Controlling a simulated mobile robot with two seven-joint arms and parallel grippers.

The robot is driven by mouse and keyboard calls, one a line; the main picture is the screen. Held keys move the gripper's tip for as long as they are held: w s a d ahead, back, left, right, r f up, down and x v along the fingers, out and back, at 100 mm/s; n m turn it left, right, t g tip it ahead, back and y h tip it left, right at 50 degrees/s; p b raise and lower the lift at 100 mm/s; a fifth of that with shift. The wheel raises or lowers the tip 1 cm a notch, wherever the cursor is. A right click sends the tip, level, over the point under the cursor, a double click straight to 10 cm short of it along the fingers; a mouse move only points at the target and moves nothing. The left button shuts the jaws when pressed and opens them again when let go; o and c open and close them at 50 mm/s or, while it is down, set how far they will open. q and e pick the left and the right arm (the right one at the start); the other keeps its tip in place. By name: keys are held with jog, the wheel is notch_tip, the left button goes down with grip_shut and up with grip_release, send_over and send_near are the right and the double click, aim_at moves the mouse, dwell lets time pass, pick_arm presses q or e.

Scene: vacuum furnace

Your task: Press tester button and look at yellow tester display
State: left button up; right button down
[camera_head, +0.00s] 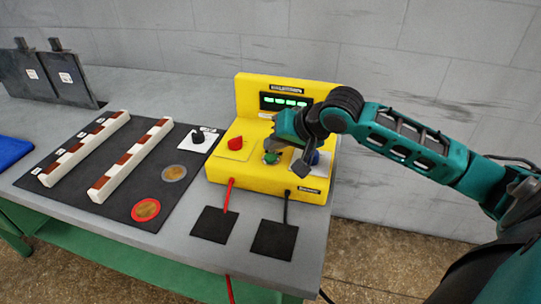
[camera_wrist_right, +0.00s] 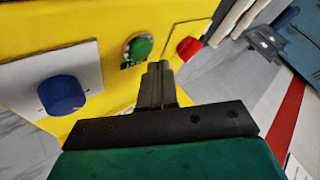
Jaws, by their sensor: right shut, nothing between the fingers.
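The yellow tester (camera_head: 226,170) stands on the table with a red knob (camera_head: 236,143), a green button (camera_head: 270,158) and a blue knob (camera_head: 318,157) on its sloped panel. Its display (camera_head: 285,103) is lit with green characters too small to read. My right gripper (camera_head: 271,147) is shut and empty, its tips close to the green button. In the right wrist view, the shut fingers (camera_wrist_right: 158,68) point at the panel beside the green button (camera_wrist_right: 139,47); contact cannot be told. The blue knob (camera_wrist_right: 62,94) is left of them, the red knob (camera_wrist_right: 189,48) right. My left gripper is out of view.
A grey wall stands behind.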

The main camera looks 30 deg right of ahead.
aim_at(275, 158)
jog(key=shift+f, duration=0.1)
jog(key=shift+f+p, duration=0.3)
jog(key=shift+f, duration=0.05)
dwell(0.3)
jog(key=shift+f, duration=0.4)
dwell(0.4)
jog(key=shift+r+p, duration=0.85)
jog(key=shift+p, duration=0.2)
jog(key=shift+r, duration=2.5)
